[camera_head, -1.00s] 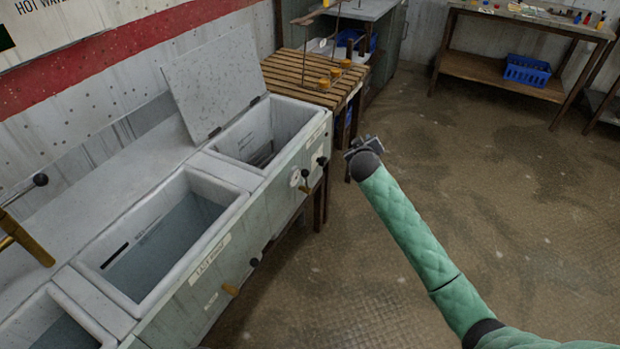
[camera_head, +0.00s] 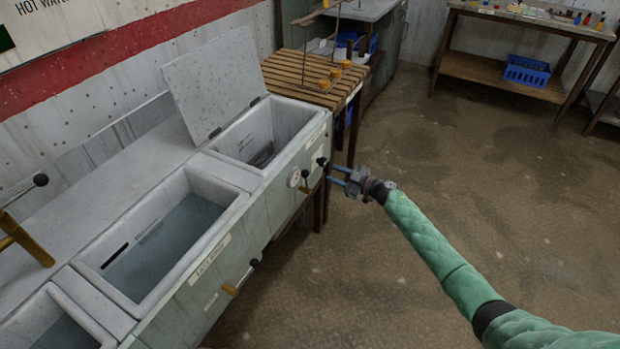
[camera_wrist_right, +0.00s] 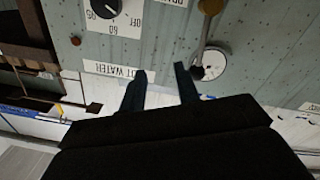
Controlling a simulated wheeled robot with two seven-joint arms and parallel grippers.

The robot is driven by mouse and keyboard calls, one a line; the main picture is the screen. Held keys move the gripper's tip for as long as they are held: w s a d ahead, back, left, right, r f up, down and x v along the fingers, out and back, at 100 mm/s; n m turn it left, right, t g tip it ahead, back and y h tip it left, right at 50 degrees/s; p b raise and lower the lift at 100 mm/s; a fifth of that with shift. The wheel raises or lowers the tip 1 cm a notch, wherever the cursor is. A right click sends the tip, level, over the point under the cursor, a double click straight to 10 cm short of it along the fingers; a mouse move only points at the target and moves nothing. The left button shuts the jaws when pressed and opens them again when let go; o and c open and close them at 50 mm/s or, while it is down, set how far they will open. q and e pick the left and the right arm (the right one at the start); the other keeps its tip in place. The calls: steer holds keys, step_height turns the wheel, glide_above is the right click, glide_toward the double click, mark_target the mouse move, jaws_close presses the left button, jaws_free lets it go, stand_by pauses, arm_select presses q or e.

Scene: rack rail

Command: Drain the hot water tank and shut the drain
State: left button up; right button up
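The hot water tank (camera_head: 282,108) is the far tank of the row, with its grey lid (camera_head: 215,80) raised. A dark patch shows low inside it; I cannot tell the water level. Its front carries a round gauge (camera_head: 295,178), a dark knob (camera_head: 322,161) and a small drain lever (camera_head: 304,189). In the right wrist view the black lever ball (camera_wrist_right: 197,73) lies over the gauge, near a dial (camera_wrist_right: 103,8) and a "HOT WATER" label (camera_wrist_right: 113,69). My right gripper (camera_head: 331,174) is open and empty, fingers towards the tank front, apart from the lever. My left gripper is not in view.
The "LAST RINSE" tank (camera_head: 225,222) stands nearer with water in it; its lever (camera_head: 233,290) sticks out from the front. A slatted wooden table (camera_head: 290,75) adjoins the far end. A brass fitting (camera_head: 25,240) is at the left edge.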

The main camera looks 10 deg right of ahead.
mark_target(306, 180)
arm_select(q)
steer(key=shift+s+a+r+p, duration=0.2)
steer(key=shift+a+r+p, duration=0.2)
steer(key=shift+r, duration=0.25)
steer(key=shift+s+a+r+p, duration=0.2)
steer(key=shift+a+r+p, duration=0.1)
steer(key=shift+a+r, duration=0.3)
arm_select(e)
steer(key=a+g+y, duration=0.2)
steer(key=a+g, duration=0.1)
steer(key=a, duration=0.6)
steer(key=shift+s+a+r, duration=0.2)
steer(key=shift+s+a, duration=0.1)
steer(key=shift+s, duration=0.05)
jaws_close()
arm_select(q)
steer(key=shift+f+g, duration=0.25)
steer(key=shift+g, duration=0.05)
arm_select(e)
steer(key=shift+w+g, duration=0.1)
steer(key=shift+g, duration=0.2)
